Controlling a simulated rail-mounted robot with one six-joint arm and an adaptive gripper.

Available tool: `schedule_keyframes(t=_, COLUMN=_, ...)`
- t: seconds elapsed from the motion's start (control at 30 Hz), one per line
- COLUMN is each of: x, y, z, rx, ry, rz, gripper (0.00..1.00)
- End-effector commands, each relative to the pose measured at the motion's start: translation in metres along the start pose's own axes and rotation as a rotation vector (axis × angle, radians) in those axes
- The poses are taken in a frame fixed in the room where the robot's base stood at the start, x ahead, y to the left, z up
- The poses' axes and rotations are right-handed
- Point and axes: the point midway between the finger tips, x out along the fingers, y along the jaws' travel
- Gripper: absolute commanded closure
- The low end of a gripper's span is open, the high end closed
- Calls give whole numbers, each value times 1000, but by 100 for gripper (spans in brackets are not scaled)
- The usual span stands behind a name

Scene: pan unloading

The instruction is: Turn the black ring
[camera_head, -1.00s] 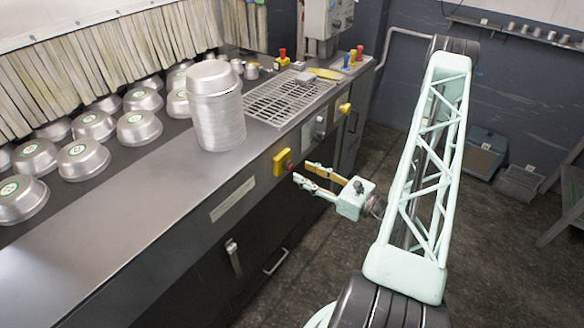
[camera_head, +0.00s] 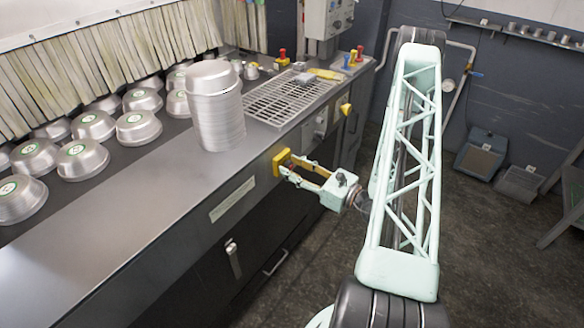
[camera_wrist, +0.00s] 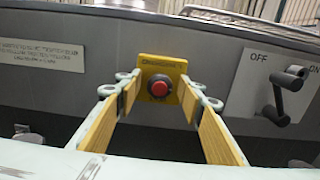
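A yellow plate (camera_wrist: 165,67) sits on the dark front panel of the counter, and it shows in the head view as a yellow box (camera_head: 281,157). In the wrist view a red round button (camera_wrist: 159,88) stands on the plate, with a dark rim around it that looks like the black ring (camera_wrist: 148,82). My gripper (camera_wrist: 160,82) is open, with one finger on each side of the button. In the head view my gripper (camera_head: 285,169) is at the plate and its fingertips partly cover it. Whether the fingers touch the ring is not clear.
A switch with a black lever (camera_wrist: 285,95), marked OFF and ON, is right of the plate. A label (camera_wrist: 42,53) is to the left. Stacked pans (camera_head: 217,120) stand on the counter (camera_head: 150,185) above. The floor to the right is mostly clear.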

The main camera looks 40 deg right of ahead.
Motion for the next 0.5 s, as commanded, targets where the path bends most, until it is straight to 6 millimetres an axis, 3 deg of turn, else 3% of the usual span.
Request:
schedule_keyframes(t=0.37, x=1, y=0, z=0, rx=0, ry=0, rz=0, gripper=65)
schedule_keyframes(t=0.5, x=1, y=0, z=0, rx=0, ry=0, rz=0, gripper=78)
